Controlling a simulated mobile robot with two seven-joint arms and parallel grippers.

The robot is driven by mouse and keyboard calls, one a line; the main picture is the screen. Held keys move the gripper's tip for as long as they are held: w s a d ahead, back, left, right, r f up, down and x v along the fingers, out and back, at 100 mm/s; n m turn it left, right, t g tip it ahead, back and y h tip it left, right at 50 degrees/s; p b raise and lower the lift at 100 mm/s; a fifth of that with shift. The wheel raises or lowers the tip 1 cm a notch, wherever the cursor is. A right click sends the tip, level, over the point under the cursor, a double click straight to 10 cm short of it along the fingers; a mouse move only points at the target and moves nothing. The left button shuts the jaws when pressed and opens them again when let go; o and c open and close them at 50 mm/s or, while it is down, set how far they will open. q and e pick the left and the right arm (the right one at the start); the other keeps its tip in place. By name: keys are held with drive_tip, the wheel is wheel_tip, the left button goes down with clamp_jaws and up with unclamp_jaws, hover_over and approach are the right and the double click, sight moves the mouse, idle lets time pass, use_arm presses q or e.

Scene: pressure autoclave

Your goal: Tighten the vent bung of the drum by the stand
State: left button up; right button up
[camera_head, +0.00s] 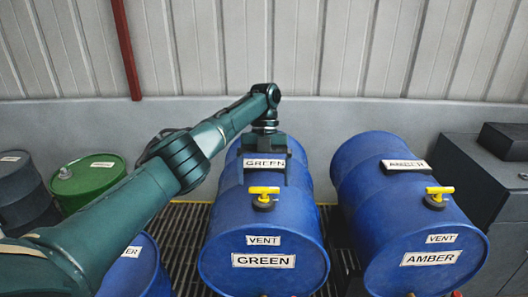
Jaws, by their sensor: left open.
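Two blue drums lie on their sides. The drum marked GREEN (225,230) is in the middle, and the drum marked AMBER (365,210) is right of it. Each has a VENT label on its near end and a yellow-handled fitting on top: one on the GREEN drum (264,191), one on the AMBER drum (439,191). My left gripper (265,172) is open and points down over the GREEN drum's top, just behind its yellow handle and apart from it. A GREEN label plate shows between its fingers. My right gripper is not in view. I cannot tell which item is the stand.
A green drum (90,180) and a dark grey drum (22,195) stand at the left. Another blue drum (135,270) is partly hidden by my left arm. A dark cabinet (480,165) stands at the right. A grey wall closes the back, with dark grating between the drums.

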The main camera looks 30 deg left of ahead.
use_arm(q)
wheel_tip(320, 180, up, 7)
idle(0.5)
drive_tip(key=shift+r, duration=0.1)
idle(0.4)
